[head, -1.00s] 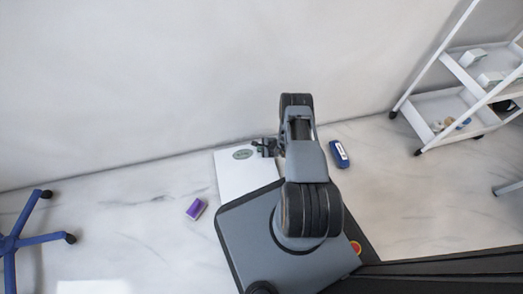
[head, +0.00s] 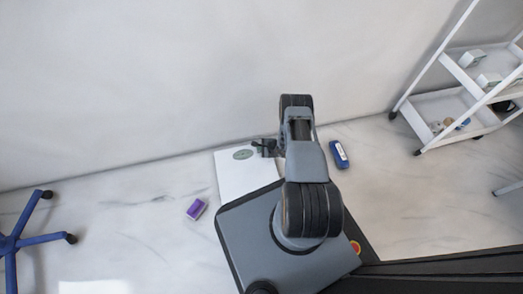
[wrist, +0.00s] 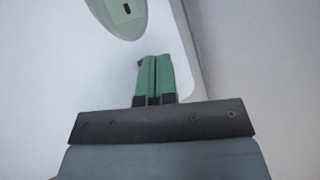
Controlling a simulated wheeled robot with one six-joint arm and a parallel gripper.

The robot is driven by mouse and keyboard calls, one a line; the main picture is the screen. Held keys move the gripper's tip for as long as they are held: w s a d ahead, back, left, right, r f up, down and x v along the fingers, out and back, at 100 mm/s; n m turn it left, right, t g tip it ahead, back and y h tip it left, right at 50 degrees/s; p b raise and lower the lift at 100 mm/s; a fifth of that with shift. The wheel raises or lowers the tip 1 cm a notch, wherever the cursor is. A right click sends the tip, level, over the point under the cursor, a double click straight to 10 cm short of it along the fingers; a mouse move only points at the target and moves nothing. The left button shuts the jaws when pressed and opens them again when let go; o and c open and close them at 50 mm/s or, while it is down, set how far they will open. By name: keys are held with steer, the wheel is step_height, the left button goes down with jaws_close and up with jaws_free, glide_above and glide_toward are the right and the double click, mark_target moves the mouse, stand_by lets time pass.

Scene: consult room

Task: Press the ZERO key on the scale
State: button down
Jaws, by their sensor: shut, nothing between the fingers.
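The scale (head: 240,180) is a flat white slab on the floor, partly hidden behind my base and arm. A green oval panel (head: 243,154) lies at its far end. In the wrist view, part of this panel (wrist: 112,14) shows at the top, with a pale rim and a small dark mark; I cannot tell whether the mark is the ZERO key. My gripper (head: 264,147) is just right of the panel in the head view. In the wrist view its green fingers (wrist: 154,62) are shut together and empty, below and right of the panel. Contact with the scale cannot be told.
A wall rises close behind the scale. A blue device (head: 339,154) lies on the floor to the right, and a purple box (head: 196,209) to the left. A white shelved trolley (head: 446,108) stands at right, and a blue wheeled base (head: 22,235) at far left.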

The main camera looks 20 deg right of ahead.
steer(key=shift+r, duration=0.45)
step_height(320, 180, up, 5)
steer(key=p, duration=0.4)
stand_by(0.7)
